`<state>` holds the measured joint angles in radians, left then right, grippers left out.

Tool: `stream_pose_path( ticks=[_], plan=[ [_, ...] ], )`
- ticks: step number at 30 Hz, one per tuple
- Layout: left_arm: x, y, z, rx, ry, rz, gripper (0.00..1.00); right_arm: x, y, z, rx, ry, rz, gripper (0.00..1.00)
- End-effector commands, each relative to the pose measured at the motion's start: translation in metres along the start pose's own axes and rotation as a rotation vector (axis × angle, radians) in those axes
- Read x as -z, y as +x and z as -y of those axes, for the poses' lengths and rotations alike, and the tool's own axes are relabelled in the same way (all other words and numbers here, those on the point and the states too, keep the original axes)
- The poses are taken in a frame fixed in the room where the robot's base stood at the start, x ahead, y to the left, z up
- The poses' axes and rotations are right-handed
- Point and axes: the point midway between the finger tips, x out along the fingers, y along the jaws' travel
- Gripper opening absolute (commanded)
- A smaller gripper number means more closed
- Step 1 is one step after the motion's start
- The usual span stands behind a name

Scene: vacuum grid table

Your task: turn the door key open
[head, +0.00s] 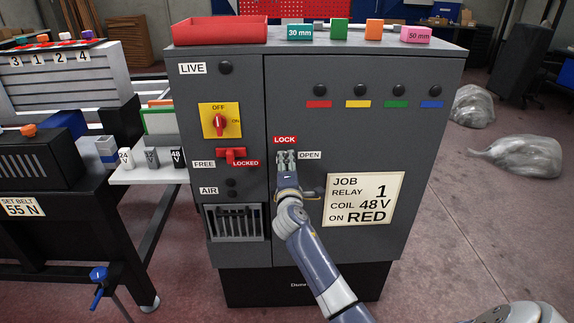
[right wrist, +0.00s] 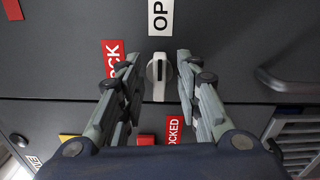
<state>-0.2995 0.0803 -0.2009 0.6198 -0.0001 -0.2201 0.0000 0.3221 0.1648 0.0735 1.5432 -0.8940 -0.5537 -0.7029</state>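The door key (right wrist: 158,88) is a small pale grey piece with a dark slot on the dark cabinet door. Its long side runs up and down in the right wrist view, in line with the OPEN label (right wrist: 160,16). The red LOCK label (right wrist: 113,58) is to its left there. My right gripper (right wrist: 158,65) is open, with one finger on each side of the key and a gap visible on both sides. In the head view my right gripper (head: 287,156) covers the key, below LOCK (head: 285,140) and beside OPEN (head: 309,155). My left gripper is not in view.
Left of the door are a yellow switch plate (head: 220,120), a red FREE/LOCKED slider (head: 231,154) and a slotted vent (head: 235,223). A door handle (right wrist: 290,86) shows in the right wrist view. A job card (head: 363,200) is on the door. A red tray (head: 220,31) sits on top.

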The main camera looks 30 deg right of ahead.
Motion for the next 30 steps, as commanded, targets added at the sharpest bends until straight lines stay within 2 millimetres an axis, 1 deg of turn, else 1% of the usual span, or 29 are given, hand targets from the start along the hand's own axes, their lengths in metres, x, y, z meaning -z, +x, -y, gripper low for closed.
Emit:
stream_pose_path(
  ticks=[5, 8, 10, 14, 21, 24, 27, 30],
  plan=[
    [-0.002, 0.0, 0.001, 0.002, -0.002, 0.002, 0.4, 0.0, -0.001, 0.0, 0.0, 0.0, 0.0, 0.32],
    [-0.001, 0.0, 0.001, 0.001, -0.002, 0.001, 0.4, 0.0, -0.006, 0.0, -0.001, 0.0, 0.0, 0.32],
    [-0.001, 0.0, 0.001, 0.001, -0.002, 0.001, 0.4, 0.0, -0.013, 0.001, 0.0, 0.0, 0.0, 0.32],
    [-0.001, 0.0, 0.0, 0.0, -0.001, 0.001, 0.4, 0.0, -0.035, 0.001, 0.001, 0.001, -0.001, 0.32],
    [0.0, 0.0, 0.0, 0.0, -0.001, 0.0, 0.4, 0.001, -0.083, 0.001, 0.001, 0.001, -0.002, 0.32],
    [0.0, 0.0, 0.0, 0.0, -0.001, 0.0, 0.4, 0.0, -0.099, 0.001, 0.002, 0.0, -0.001, 0.32],
    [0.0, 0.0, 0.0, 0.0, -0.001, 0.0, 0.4, 0.0, -0.111, 0.001, 0.002, 0.0, 0.0, 0.32],
    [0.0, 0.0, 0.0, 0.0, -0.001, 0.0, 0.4, 0.0, -0.117, 0.0, 0.0, -0.001, 0.0, 0.32]
  ],
)
